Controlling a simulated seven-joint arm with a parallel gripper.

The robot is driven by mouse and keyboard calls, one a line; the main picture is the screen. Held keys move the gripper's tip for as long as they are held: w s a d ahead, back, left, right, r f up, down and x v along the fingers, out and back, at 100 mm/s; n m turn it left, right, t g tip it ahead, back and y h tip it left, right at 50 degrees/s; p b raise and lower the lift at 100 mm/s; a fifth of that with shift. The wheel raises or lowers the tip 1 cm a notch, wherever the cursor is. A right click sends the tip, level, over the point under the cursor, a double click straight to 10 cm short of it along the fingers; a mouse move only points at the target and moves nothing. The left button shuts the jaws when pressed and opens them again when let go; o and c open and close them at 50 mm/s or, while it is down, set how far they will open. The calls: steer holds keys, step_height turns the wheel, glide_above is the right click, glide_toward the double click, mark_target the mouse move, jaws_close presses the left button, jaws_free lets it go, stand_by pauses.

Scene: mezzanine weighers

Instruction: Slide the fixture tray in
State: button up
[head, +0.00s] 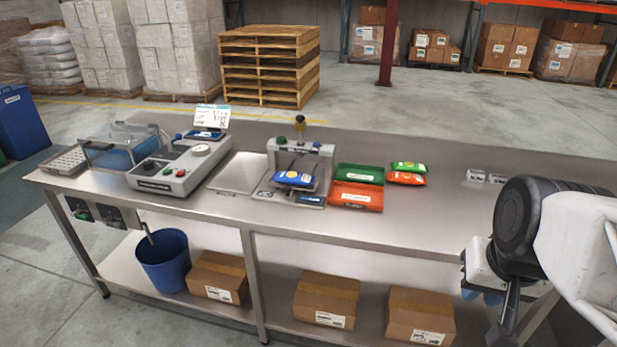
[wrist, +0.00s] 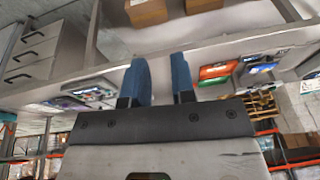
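What looks like the fixture tray is a grey tray with a grid of pockets (head: 66,160) at the far left end of the bench. It sits beside a clear-covered box with blue inside (head: 122,150), and I cannot tell whether the two touch. My gripper (head: 483,296) hangs at the far right, by the bench's front edge, far from the tray. In the wrist view its two blue fingers (wrist: 159,62) stand apart with nothing between them, so it is open. I cannot make out the grid tray in the wrist view.
On the steel bench (head: 400,222) stand a grey console (head: 180,165), a press-like weigher with a blue packet (head: 294,178), a green tray (head: 358,174) and an orange tray (head: 356,197). Two packets (head: 407,178) lie beside them. The bench's right front is clear.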

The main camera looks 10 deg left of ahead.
steer(key=w+a+m+y, duration=0.1)
steer(key=w+a, duration=0.2)
steer(key=w, duration=0.1)
steer(key=w+a+t+y, duration=0.1)
steer(key=w+a, duration=0.3)
steer(key=w, duration=0.1)
steer(key=w+a+m+y, duration=0.1)
steer(key=w+a, duration=0.3)
steer(key=shift+w+a+m+t, duration=0.15)
steer(key=shift+w+m+t, duration=0.15)
steer(key=shift+w+t, duration=0.1)
jaws_close()
steer(key=w+a+f+m+t, duration=0.2)
steer(key=w+a+f+m, duration=0.2)
steer(key=w+a, duration=0.6)
steer(key=w+a+f+m+t, duration=0.1)
steer(key=w+a+f+m, duration=0.25)
steer(key=w+a, duration=0.55)
steer(key=w+a+f+m+t+h, duration=0.1)
steer(key=a+f+m, duration=0.3)
steer(key=a+f, duration=0.3)
steer(key=a, duration=0.3)
steer(key=shift+w+a, duration=0.25)
steer(key=shift+a, duration=0.15)
steer(key=shift+f, duration=0.1)
